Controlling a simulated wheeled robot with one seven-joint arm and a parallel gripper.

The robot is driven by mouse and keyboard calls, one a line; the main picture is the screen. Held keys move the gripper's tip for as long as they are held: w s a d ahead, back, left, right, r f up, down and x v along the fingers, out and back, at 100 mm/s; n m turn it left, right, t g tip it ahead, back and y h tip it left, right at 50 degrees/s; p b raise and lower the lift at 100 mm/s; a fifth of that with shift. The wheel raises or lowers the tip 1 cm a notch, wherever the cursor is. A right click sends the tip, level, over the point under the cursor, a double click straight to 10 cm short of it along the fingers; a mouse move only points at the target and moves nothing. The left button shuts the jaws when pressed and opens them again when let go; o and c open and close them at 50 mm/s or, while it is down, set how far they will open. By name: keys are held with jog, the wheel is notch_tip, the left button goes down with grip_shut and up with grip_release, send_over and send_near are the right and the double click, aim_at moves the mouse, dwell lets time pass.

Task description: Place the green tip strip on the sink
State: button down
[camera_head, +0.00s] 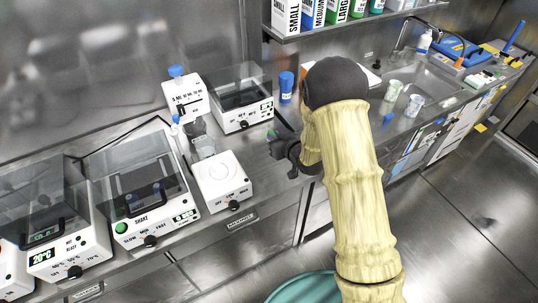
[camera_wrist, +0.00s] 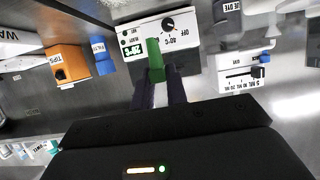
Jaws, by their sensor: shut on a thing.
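The green tip strip (camera_wrist: 154,58) stands upright between my gripper's two dark fingers (camera_wrist: 160,86) in the wrist view, and the gripper is shut on it. In the head view my gripper (camera_head: 275,139) is above the counter's front part, right of the white stirrer plate. Only a small green bit of the strip (camera_head: 271,134) shows there. The sink (camera_head: 436,78) is a metal basin in the counter at the right, well away from the gripper. My arm stands between them in the picture and hides part of the counter.
A blue-capped container (camera_head: 286,86) stands behind my gripper. A heater with a clear lid (camera_head: 243,104) and a shaker (camera_head: 147,198) line the counter at left. An orange tips box (camera_wrist: 68,65) shows in the wrist view.

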jog(key=shift+s+d, duration=0.15)
jog(key=shift+s, duration=0.3)
jog(key=shift+w+f+p, duration=0.1)
jog(key=shift+f+p, duration=0.35)
jog(key=shift+f, duration=2.35)
jog(key=shift+f+p, duration=0.3)
jog(key=shift+f, duration=1.8)
jog(key=c, duration=1.4)
grip_release()
jog(key=shift+f, duration=0.1)
